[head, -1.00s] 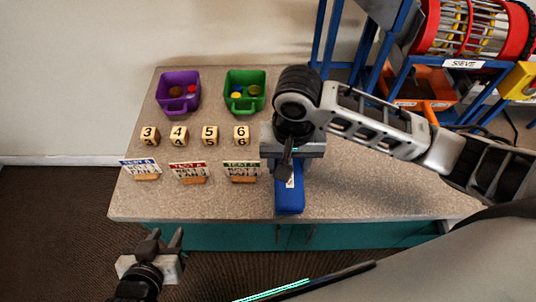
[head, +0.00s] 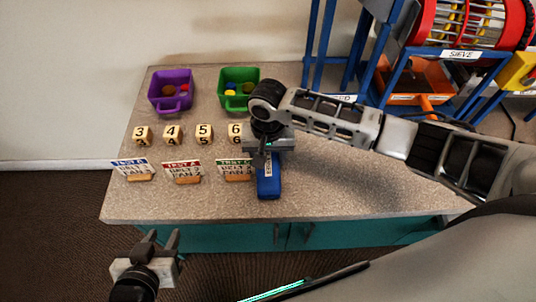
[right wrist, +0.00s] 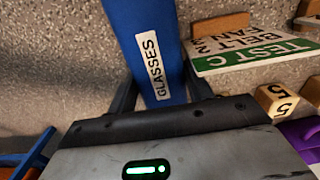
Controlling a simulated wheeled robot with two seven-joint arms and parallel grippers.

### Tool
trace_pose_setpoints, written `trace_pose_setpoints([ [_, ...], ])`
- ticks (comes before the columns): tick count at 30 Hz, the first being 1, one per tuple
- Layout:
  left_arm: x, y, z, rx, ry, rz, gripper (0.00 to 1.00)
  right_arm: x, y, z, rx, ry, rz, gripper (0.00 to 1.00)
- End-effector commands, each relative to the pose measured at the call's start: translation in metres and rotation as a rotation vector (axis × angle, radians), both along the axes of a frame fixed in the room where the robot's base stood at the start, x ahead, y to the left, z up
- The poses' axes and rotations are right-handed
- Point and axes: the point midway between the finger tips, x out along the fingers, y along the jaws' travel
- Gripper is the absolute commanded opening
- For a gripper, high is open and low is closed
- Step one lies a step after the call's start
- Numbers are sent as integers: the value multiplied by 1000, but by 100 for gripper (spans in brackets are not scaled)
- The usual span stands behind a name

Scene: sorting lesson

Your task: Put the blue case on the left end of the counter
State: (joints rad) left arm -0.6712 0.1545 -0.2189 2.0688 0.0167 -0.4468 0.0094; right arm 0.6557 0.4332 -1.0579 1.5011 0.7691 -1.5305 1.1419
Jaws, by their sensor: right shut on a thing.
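The blue case (head: 268,184) is on the right side of the row of cards on the counter (head: 340,195). My right gripper (head: 266,160) is above its far end and shut on it. In the right wrist view the blue case (right wrist: 143,22) lies between the two fingers, with a white label reading GLASSES. Whether the case touches the counter I cannot tell. My left gripper (head: 157,245) is open and empty, in front of the counter's left front edge. The counter's left end (head: 122,205) is bare in front of the cards.
Cards on wooden stands (head: 183,172) and several number blocks (head: 172,134) stand left of the case. A purple bin (head: 170,91) and a green bin (head: 238,88) stand at the back. A blue-framed sieve machine (head: 455,65) stands at the right.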

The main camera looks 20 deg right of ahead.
Motion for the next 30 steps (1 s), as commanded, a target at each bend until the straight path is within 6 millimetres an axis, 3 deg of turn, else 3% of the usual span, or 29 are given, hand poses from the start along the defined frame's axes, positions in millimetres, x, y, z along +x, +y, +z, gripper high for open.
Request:
trace_pose_setpoints([
  [5,0,0,0,0,0,-1,36,0,0,-1,0,1,-1,26],
  [6,0,0,0,0,0,-1,36,0,0,-2,0,1,-1,53],
  [8,0,0,0,1,1,-1,36,0,0,-2,0,0,-1,70],
  [9,0,0,0,1,1,-1,36,0,0,-2,0,0,0,72],
  [20,2,0,0,2,-2,0,36,1,0,6,0,-1,0,72],
  [30,1,-1,4,-2,5,7,36,1,0,73,2,-3,0,72],
])
